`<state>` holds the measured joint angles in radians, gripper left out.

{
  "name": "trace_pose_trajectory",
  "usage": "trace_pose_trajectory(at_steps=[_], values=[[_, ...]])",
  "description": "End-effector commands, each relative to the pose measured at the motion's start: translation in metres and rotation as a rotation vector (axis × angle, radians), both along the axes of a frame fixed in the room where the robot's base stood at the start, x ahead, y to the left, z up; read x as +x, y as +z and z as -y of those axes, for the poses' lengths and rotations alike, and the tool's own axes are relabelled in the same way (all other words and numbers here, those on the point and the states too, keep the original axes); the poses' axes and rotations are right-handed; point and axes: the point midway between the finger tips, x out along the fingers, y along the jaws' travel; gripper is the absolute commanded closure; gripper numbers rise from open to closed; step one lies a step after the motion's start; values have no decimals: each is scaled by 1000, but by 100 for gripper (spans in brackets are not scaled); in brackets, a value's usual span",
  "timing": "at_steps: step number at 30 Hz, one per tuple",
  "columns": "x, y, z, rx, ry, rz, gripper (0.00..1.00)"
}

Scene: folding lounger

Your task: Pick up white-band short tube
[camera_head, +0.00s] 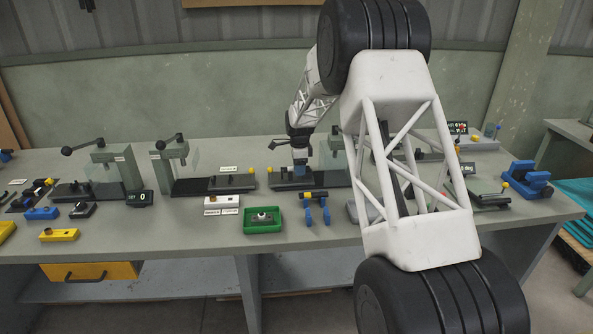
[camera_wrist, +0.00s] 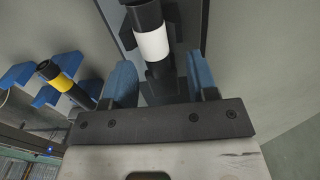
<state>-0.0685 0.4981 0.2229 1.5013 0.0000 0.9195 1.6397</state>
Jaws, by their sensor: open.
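The white-band short tube (camera_wrist: 152,42) is black with a broad white band and shows at the top middle of the wrist view, in front of a dark grey plate. My gripper (camera_wrist: 159,64) is open, with its blue fingers on either side of the tube's line. I cannot tell whether either finger touches the tube. In the head view my gripper (camera_head: 300,165) points down over a dark fixture base (camera_head: 330,181) at the back of the bench.
A black tube with a yellow band (camera_wrist: 60,80) rests on blue supports (camera_head: 317,213) in front of the fixture. A green tray (camera_head: 248,228) holding a dark part stands to their left. Other clamp fixtures (camera_head: 115,172) line the bench. Some bare bench (camera_head: 180,225) lies left of the tray.

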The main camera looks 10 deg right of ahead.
Motion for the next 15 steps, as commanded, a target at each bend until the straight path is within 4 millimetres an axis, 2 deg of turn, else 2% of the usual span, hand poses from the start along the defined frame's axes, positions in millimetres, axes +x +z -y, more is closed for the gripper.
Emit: trace_pose_trajectory(at_steps=[5,15], values=[[0,0,0,0,0,0,47],[0,0,0,0,0,0,99]])
